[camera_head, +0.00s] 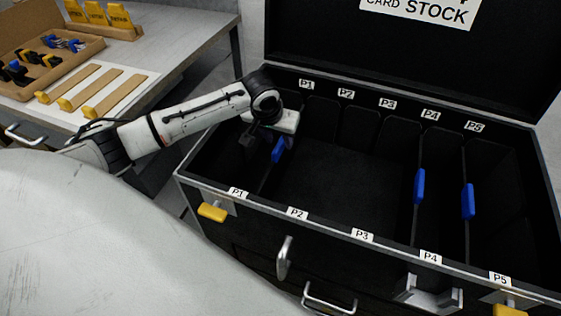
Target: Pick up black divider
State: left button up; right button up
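A large open black case (330,222) fills the right half, with slot labels P1 to P5 along its front and back rims. A black divider with a blue grip (279,150) stands in the case at the P1 slots. Two more black dividers with blue grips stand near P4 (419,187) and P5 (468,202). My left gripper (263,142) reaches over the left side of the case, right at the P1 divider's blue grip. Its fingers are partly hidden, and I cannot tell whether they are closed on the grip. My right gripper is not seen.
The case lid (400,50) stands open at the back, marked CARD STOCK. A grey bench (180,30) at the upper left holds a cardboard tray (75,70) and tan strips with yellow ends (118,93). The space between P1 and P4 is empty.

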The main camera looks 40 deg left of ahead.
aim_at(280, 143)
pick_arm(q)
jog(key=b+x, duration=0.1)
jog(key=x, duration=0.3)
jog(key=shift+w+a+f, duration=0.1)
jog(key=shift+a+f, duration=0.05)
jog(key=shift+f, duration=0.05)
jog(key=shift+f+p, duration=0.25)
jog(key=shift+p, duration=0.1)
dwell(0.5)
grip_shut()
